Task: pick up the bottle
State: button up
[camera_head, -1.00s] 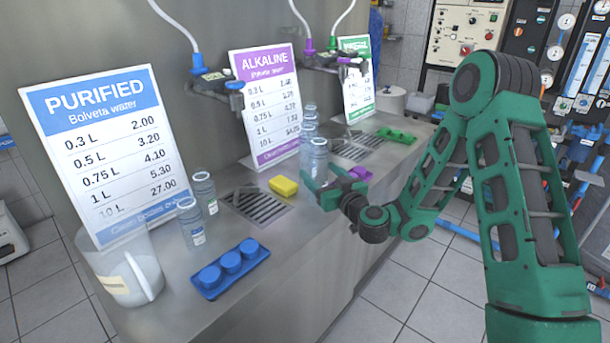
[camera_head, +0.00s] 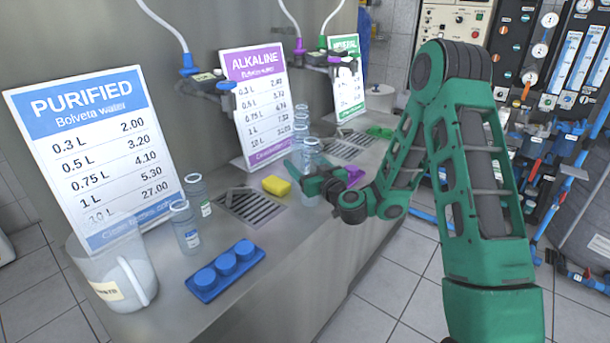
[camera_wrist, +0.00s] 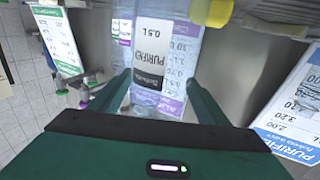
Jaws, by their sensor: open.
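A clear bottle (camera_head: 311,150) stands on the steel counter, its lower part partly hidden by my gripper (camera_head: 306,179). In the wrist view the bottle (camera_wrist: 163,50) is large and central, with a white and black label reading "PURIFIED 0.5 L". My gripper (camera_wrist: 157,84) is open, with one green finger on each side of the bottle's lower part in the picture. I cannot tell whether the fingers touch it. More clear bottles (camera_head: 300,122) stand just behind it.
Two bottles (camera_head: 186,228), a blue tray of caps (camera_head: 225,270) and a pitcher (camera_head: 125,268) are at the near left. Price signs (camera_head: 90,150) line the back.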

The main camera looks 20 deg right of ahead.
jog(key=shift+d, duration=0.1)
jog(key=shift+c, duration=0.2)
jog(key=shift+d, duration=0.1)
jog(key=c, duration=1.1)
jog(key=shift+o, duration=0.2)
